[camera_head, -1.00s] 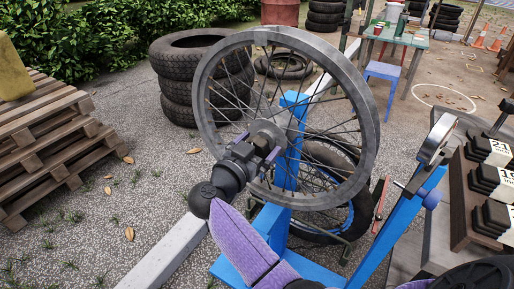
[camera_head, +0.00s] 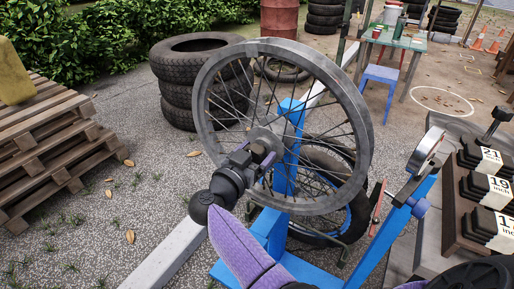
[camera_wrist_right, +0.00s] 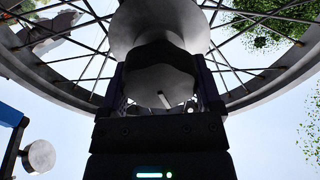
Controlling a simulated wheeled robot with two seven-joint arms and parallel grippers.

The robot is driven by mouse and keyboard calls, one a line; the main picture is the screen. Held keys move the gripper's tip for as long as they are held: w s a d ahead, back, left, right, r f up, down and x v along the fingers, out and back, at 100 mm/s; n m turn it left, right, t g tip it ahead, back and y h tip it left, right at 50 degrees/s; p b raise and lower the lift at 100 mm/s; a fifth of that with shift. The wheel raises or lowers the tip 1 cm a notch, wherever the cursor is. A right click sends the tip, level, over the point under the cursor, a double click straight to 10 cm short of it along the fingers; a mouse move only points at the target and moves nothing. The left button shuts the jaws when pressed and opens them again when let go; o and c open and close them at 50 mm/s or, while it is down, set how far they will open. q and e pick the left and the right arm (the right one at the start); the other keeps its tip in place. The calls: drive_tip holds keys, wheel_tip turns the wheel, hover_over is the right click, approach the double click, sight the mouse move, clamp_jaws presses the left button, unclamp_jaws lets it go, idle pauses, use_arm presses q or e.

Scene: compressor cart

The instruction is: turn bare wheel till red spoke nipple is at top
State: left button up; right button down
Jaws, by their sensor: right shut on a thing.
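The bare wheel (camera_head: 270,46) stands upright in a blue stand (camera_head: 287,150), a grey rim with thin spokes around a grey hub. It also shows from below in the right wrist view (camera_wrist_right: 268,85). My right gripper (camera_head: 258,153) is at the hub on the near side of the wheel. In the right wrist view its fingers close on a dark knob (camera_wrist_right: 160,68) in front of the round hub flange. I cannot make out a red spoke nipple in either view. My left gripper is not in view.
A tyred wheel (camera_head: 357,212) leans low behind the stand. A round gauge-like part (camera_head: 425,155) sits on the blue right arm of the stand. Stacked tyres (camera_head: 190,95) stand behind, pallets (camera_head: 50,150) at left, and numbered dark blocks (camera_head: 484,190) at right.

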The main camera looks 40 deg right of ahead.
drive_tip(key=n+p, duration=0.1)
drive_tip(key=p, duration=0.1)
drive_tip(key=n+p, duration=0.1)
drive_tip(key=p, duration=0.1)
drive_tip(key=shift+r, duration=0.3)
drive_tip(key=shift+w+f+n+p, duration=0.1)
drive_tip(key=shift+f+n+p, duration=0.1)
drive_tip(key=shift+n+p, duration=0.8)
drive_tip(key=shift+a+f+n, duration=0.1)
drive_tip(key=shift+f+n, duration=0.05)
drive_tip(key=shift+n, duration=0.85)
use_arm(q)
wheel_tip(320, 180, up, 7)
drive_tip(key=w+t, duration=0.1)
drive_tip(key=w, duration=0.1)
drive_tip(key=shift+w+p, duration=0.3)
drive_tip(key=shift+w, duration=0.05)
use_arm(e)
drive_tip(key=shift+n, duration=0.3)
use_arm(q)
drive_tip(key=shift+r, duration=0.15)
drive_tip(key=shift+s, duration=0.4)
use_arm(e)
drive_tip(key=shift+f, duration=0.1)
unclamp_jaws()
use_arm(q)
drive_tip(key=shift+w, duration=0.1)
use_arm(e)
drive_tip(key=shift+a, duration=0.1)
